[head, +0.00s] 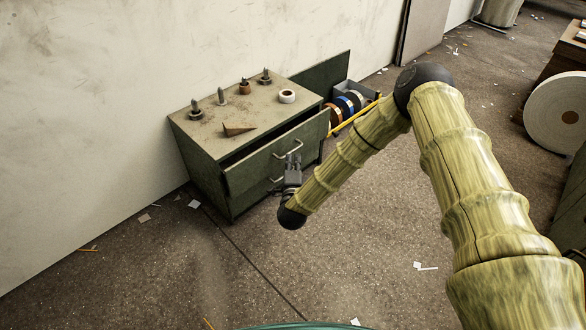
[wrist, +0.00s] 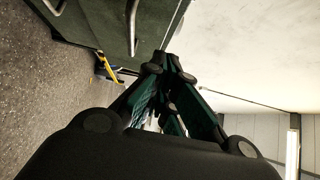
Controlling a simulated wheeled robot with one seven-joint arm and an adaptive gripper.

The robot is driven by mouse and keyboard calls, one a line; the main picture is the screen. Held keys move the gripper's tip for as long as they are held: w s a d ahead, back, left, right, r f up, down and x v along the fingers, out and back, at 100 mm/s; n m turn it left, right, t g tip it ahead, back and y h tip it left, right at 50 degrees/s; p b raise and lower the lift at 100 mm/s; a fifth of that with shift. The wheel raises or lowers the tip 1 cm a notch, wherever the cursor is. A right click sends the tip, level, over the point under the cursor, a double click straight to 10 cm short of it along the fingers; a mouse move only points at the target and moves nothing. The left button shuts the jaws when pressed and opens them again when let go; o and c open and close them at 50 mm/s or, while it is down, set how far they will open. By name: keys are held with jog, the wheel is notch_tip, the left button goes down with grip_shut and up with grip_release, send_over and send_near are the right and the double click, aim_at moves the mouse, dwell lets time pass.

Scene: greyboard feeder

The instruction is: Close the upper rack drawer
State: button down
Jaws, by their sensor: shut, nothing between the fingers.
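The green rack cabinet (head: 200,170) stands against the wall in the head view. Its upper drawer (head: 250,172) is pulled out, with a dark gap between the drawer front and the cabinet top. The upper drawer has a metal bar handle (head: 289,149). My gripper (head: 293,158) is in front of the drawer front, close to this handle. In the wrist view my gripper (wrist: 166,64) is shut and empty, fingertips together. A green panel (wrist: 95,18) with a metal handle (wrist: 133,22) lies just beyond the fingertips. I cannot tell whether they touch it.
Pegs, a white tape roll (head: 287,96) and a brown wedge (head: 238,130) lie on the cabinet top. Colored rolls (head: 346,104) and a yellow bar (head: 353,117) are to its right. A large white roll (head: 553,112) stands far right. The floor in front is mostly clear, with scraps.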

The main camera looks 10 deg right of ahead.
aim_at(287, 135)
jog(key=w+b, duration=0.1)
jog(key=w, duration=0.1)
jog(key=w+a+b, duration=0.1)
jog(key=w, duration=0.2)
jog(key=w+b, duration=0.1)
jog(key=w, duration=0.2)
jog(key=shift+a, duration=0.2)
jog(key=shift+w+a, duration=0.1)
jog(key=shift+w, duration=0.1)
